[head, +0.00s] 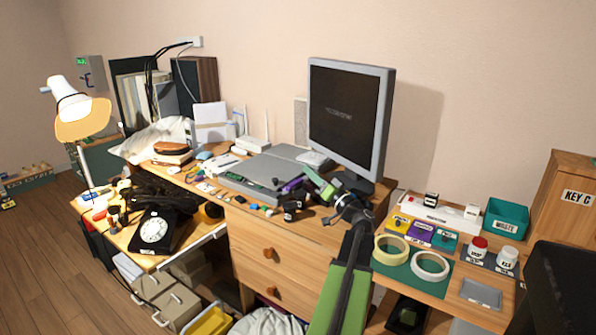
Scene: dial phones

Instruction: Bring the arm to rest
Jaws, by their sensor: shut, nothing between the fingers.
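My arm, with green and black links, reaches up from the bottom middle of the head view. My gripper (318,183) is at its far end, over the desk in front of the monitor, and it is shut with nothing seen in it. It shows small against the cluttered desk, so I cannot tell whether it touches anything there.
The monitor (345,115) stands close behind my gripper. A grey flat device (262,172) and small parts lie to its left. A black dial phone (155,230) is farther left. Tape rolls (430,265), jars (507,258) and a teal waste bin (507,219) are on the right.

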